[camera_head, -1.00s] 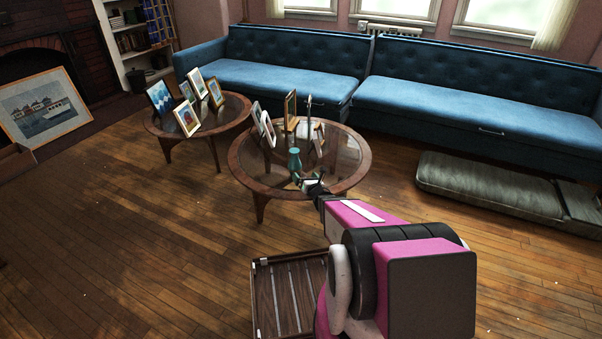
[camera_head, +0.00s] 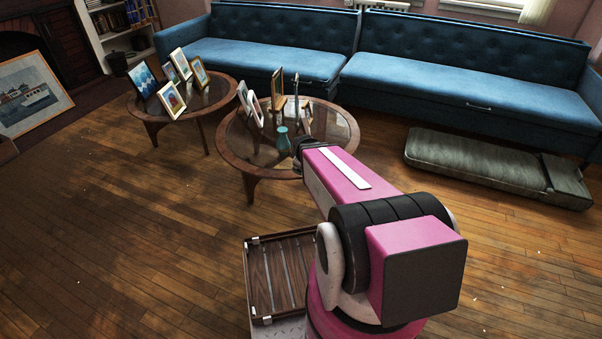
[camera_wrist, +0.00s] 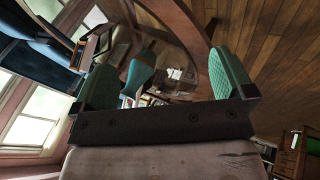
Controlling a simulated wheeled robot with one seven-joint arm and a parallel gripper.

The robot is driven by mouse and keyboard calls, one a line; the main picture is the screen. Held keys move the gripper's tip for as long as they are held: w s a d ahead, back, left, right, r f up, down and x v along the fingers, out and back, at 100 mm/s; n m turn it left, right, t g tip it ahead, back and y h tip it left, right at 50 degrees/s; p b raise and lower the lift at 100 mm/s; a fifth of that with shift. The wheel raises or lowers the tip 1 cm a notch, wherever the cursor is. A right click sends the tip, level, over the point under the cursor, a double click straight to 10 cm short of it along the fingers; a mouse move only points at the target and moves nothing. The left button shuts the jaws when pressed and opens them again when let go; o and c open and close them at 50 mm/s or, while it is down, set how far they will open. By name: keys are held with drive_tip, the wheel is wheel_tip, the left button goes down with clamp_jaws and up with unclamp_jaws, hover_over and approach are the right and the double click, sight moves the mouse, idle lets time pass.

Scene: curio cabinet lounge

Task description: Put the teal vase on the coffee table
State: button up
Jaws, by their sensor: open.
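The teal vase (camera_head: 283,141) stands upright on the glass top of the round coffee table (camera_head: 226,155), towards its near side. It also shows in the wrist view (camera_wrist: 139,72), between and beyond the two green finger pads. My gripper (camera_wrist: 162,68) is open with nothing held, and the vase appears apart from both fingers. In the head view my arm ends just right of the vase, and its fingers are mostly hidden there.
Picture frames (camera_head: 252,103) and a slim upright object (camera_head: 296,88) stand behind the vase on the same table. A second round table (camera_head: 150,115) with several frames is at left. A blue sofa (camera_head: 440,80) lies behind, and a grey cushion (camera_head: 475,165) lies on the floor at right.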

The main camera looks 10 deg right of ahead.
drive_tip(key=s+a+r+m+g, duration=0.2)
drive_tip(key=s+r+m+g, duration=0.1)
drive_tip(key=s, duration=0.3)
drive_tip(key=s+a+r+m+g+y, duration=0.1)
drive_tip(key=s+a+r+m+g, duration=0.1)
drive_tip(key=s+m, duration=0.4)
drive_tip(key=shift+s+a+r+m+g, duration=0.15)
drive_tip(key=shift+s+r+m+g, duration=0.15)
drive_tip(key=shift+s+r+g, duration=0.25)
